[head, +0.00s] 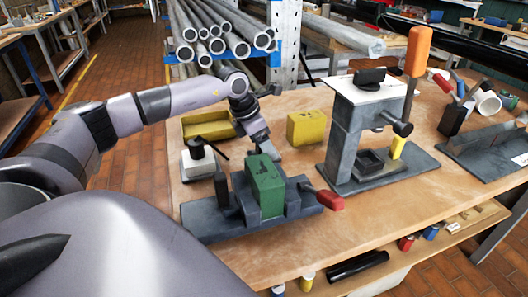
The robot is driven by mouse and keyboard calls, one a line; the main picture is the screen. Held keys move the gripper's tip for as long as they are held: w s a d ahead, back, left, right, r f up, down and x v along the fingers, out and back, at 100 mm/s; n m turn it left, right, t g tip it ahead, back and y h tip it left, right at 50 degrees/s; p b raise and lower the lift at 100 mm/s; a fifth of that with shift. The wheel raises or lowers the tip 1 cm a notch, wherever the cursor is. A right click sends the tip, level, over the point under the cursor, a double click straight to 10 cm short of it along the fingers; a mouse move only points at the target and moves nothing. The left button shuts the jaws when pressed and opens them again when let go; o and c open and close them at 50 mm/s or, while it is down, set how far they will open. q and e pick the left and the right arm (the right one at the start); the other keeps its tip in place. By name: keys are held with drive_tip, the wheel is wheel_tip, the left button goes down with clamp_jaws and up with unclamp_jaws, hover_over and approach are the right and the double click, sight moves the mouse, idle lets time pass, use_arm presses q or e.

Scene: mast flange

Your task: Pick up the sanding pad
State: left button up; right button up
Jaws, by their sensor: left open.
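No object is plainly recognisable as the sanding pad. A yellow block (306,128) with a dark mark stands on the wooden bench, just right of my left gripper. A green block (265,187) sits upright in a grey clamp fixture (215,220) at the front of the bench. My left gripper (270,152) points down behind the green block, left of the yellow block and apart from it. It is open; its fingertips are partly hidden by the green block, and nothing shows held in it. My right gripper is out of view.
A grey press (350,130) with an orange handle (418,50) stands to the right. Metal tubes (215,30) overhang the back.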

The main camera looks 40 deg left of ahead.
use_arm(q)
drive_tip(key=c, duration=1.1)
drive_tip(key=shift+o, duration=0.2)
drive_tip(key=shift+r, duration=0.15)
wheel_tip(320, 180, up, 20)
drive_tip(key=p, duration=0.1)
drive_tip(key=o, duration=0.3)
drive_tip(key=shift+c, duration=0.9)
